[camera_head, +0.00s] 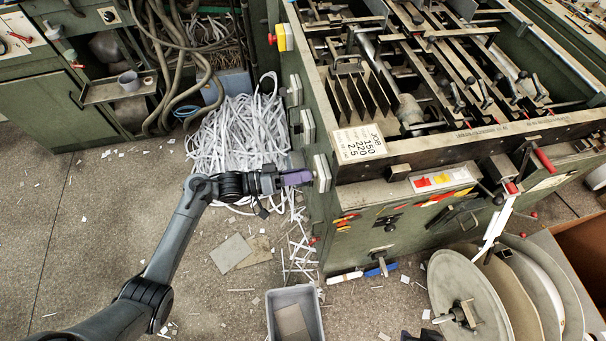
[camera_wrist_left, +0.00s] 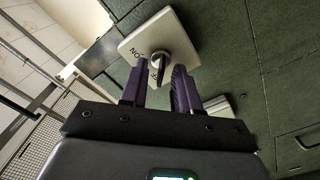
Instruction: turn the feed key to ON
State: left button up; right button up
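The feed key (camera_wrist_left: 157,62) is a dark key on a pale square plate with ON lettered on its left side. In the head view this plate (camera_head: 322,173) is on the left side of the green machine, the nearest of several such plates. My left gripper (camera_head: 303,177) has purple fingers and reaches the plate from the left. In the left wrist view its fingers (camera_wrist_left: 158,82) stand apart, with the key between and just beyond their tips; I cannot tell whether they touch it. A dark shape at the bottom edge (camera_head: 422,336) may be my right gripper; its fingers cannot be made out.
The green machine (camera_head: 400,243) fills the right side. A heap of paper strips (camera_head: 235,138) lies on the floor behind my left arm. A grey bin (camera_head: 296,294) and large discs (camera_head: 468,285) stand in front of the machine. The floor at the left is mostly clear.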

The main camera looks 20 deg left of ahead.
pick_arm(q)
jog(key=shift+w+d, duration=0.25)
jog(key=shift+d, duration=0.15)
grip_shut()
